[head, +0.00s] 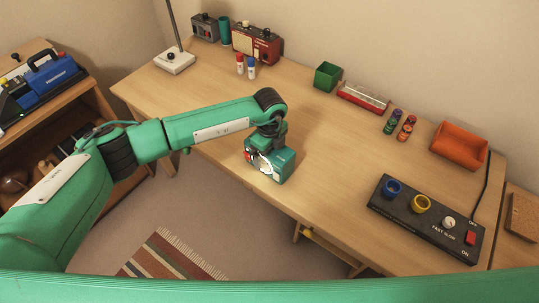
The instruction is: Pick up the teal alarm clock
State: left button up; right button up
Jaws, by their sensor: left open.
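The teal alarm clock (283,165) is a small boxy thing near the front edge of the desk. A pale round part and a bit of red show on its left side. My left gripper (265,151) points down from the wrist, right at the clock and overlapping it in the head view. Its jaws are open; the fingertips are hard to make out, and I cannot tell whether they touch the clock. My wrist hides part of the clock's top. My right gripper is not in view.
The wooden desk (330,160) is clear around the clock. A black control panel (435,225) lies at front right, an orange tray (459,146) behind it. A green box (327,77), red device (257,43) and lamp base (174,61) stand toward the back.

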pick_arm(q)
jog(key=c, duration=1.3)
jog(key=shift+r, duration=0.1)
jog(key=shift+r, duration=0.15)
